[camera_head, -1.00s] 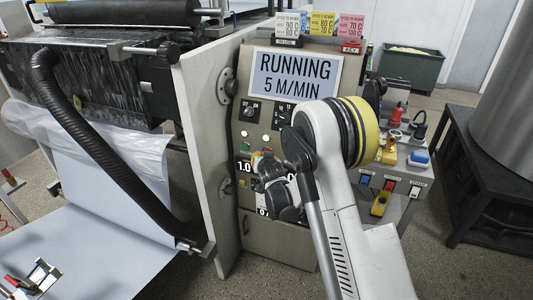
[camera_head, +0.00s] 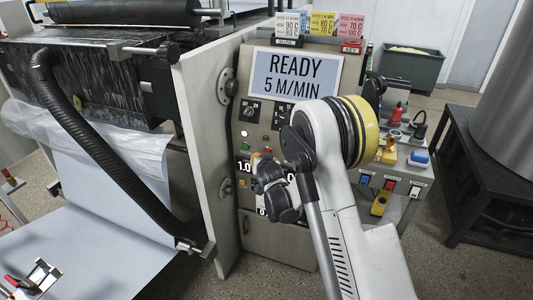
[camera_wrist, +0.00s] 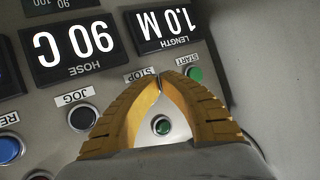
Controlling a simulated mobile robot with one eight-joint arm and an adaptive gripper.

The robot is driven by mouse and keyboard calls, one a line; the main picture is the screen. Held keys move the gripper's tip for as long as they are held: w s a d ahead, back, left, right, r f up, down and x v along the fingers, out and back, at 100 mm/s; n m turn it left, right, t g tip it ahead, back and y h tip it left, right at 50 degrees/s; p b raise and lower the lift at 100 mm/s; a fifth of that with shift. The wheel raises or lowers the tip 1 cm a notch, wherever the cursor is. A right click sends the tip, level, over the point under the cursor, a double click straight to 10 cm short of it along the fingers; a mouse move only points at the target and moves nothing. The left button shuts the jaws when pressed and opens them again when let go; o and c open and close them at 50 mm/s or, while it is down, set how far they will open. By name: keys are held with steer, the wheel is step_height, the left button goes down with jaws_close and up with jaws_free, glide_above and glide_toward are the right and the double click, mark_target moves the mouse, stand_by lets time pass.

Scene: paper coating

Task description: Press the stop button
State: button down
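The control panel's display (camera_head: 294,75) reads READY, 5 M/MIN. In the wrist view the panel appears upside down. The STOP label (camera_wrist: 140,75) shows beside my gripper (camera_wrist: 160,86), whose two yellow fingers meet at the tips with nothing seen between them. The fingers cover the place of the stop button, so it is hidden and contact cannot be told. The green START button (camera_wrist: 195,74) is just right of the tips, and the black JOG button (camera_wrist: 82,117) is to the left. In the head view my gripper (camera_head: 262,156) is at the panel, partly hidden by my arm.
A blue button (camera_wrist: 9,150) lies further left in the wrist view. A small green round part (camera_wrist: 161,126) shows between the fingers. A metal side plate (camera_head: 207,150) stands left of the panel. A side table (camera_head: 405,170) with connectors and switches stands right.

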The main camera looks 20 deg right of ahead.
steer(key=shift+s+a, duration=0.2)
steer(key=s+a, duration=0.1)
steer(key=s, duration=0.1)
steer(key=s+a, duration=0.1)
steer(key=s, duration=0.1)
steer(key=shift+a, duration=0.4)
stand_by(0.6)
steer(key=s+d+r+n+g, duration=0.1)
steer(key=s+d+r+g, duration=0.2)
steer(key=s+r, duration=1.35)
steer(key=s+f+n+g+y, duration=0.1)
steer(key=s+n+g, duration=0.1)
steer(key=s, duration=2.2)
steer(key=shift+s+a+g, duration=0.15)
steer(key=shift+a+g, duration=0.3)
steer(key=shift+g, duration=0.25)
